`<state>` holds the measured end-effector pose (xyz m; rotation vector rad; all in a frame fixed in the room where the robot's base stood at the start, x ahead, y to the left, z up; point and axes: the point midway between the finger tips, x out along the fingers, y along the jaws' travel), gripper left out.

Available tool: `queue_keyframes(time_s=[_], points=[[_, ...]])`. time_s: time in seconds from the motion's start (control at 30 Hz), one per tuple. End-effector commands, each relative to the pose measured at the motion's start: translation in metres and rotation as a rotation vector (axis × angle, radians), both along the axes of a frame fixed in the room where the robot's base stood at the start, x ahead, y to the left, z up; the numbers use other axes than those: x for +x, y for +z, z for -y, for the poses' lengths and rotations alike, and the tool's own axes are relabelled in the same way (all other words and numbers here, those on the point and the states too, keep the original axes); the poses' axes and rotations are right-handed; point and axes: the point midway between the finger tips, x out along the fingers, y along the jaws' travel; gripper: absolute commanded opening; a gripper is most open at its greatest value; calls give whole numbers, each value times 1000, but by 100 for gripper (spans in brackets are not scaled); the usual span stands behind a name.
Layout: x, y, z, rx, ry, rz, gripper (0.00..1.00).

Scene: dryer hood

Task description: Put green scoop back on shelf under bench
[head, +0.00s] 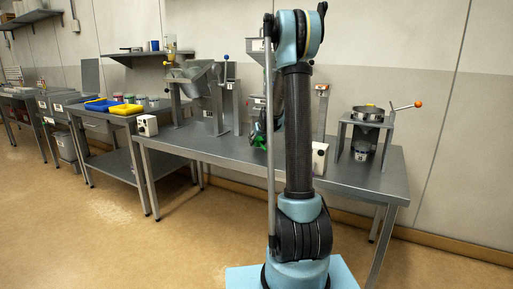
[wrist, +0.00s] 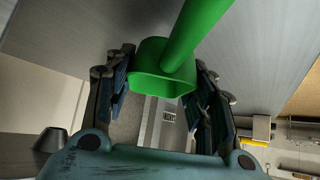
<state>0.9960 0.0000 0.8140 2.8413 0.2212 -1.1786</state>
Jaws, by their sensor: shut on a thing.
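The green scoop (wrist: 165,70) is between the two fingers of my gripper (wrist: 165,62) in the wrist view. My gripper is shut on it, and its long handle runs up out of the top of the picture. In the head view a bit of green scoop (head: 259,141) shows just left of my arm, over the middle of the main bench (head: 232,150); most of my gripper is hidden there. A dark lower shelf (head: 112,166) is under the smaller bench at the left. No shelf is visible under the main bench.
A hopper machine (head: 200,80) and a sieve stand (head: 366,120) are on the main bench. Yellow trays (head: 127,109) and tubs sit on the left bench. A white control box (head: 147,126) is at the main bench's left end. The floor (head: 190,235) in front is clear.

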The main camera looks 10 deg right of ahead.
Motion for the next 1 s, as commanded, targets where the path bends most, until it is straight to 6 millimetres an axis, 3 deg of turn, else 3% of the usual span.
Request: queue_keyframes(time_s=[0.33,0.57,0.93,0.97,1.0], points=[[24,-1,-4,-1,1,0,22],[22,-33,-5,-1,2,0,22],[22,-37,-6,-1,2,0,22],[22,-37,-6,-1,2,0,57],[22,-37,-6,-1,2,0,66]])
